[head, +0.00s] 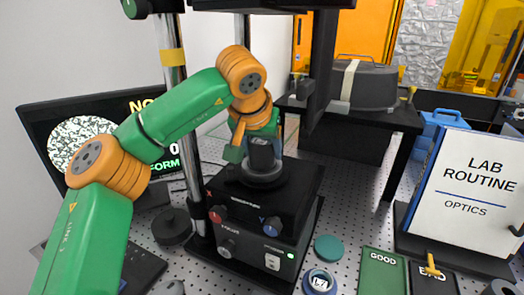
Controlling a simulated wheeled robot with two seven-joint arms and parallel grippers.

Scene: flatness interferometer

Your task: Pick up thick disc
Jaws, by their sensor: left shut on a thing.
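My left gripper (257,146) is over the black stage of the instrument (262,215), in the middle of the view. It is shut on a dark, thick piece with a pale mark, which looks like the thick disc (263,154). The disc is directly above a round grey seat (264,175) on the stage. I cannot tell whether the two touch. The fingers and wrist hide part of the disc. My right gripper is not in view.
A teal disc (328,248) and a blue-rimmed labelled disc (320,282) lie right of the instrument. A green GOOD pad (383,272) is further right, beside a lab routine binder (462,195). A metal post (180,110) and a monitor (38,115) stand left.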

